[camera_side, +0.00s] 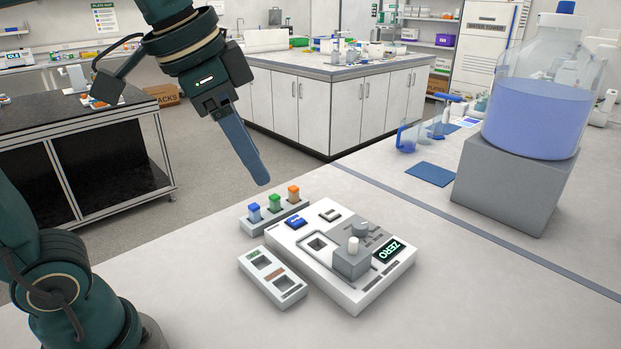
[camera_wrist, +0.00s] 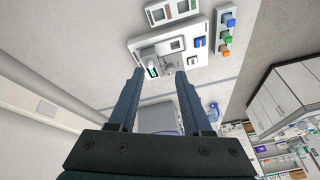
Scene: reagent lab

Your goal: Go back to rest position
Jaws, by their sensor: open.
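My gripper (camera_side: 262,181) hangs in the air above the bench, pointing down and to the right, over the back side of a small rack. In the wrist view my gripper (camera_wrist: 160,74) shows two dark blue fingers spread apart with nothing between them. A white device (camera_side: 345,297) with a knob and a display reading ZERO lies on the bench below and to the right of it. It also shows in the wrist view (camera_wrist: 190,33), beyond the fingertips. The rack (camera_side: 275,222) holds a blue, a green and an orange capped vial.
A white two-slot holder (camera_side: 272,277) lies left of the device. A large bottle of blue liquid (camera_side: 540,110) stands on a grey block (camera_side: 508,188) at the right. A blue mat (camera_side: 430,174) and glassware lie behind. The front of the bench is clear.

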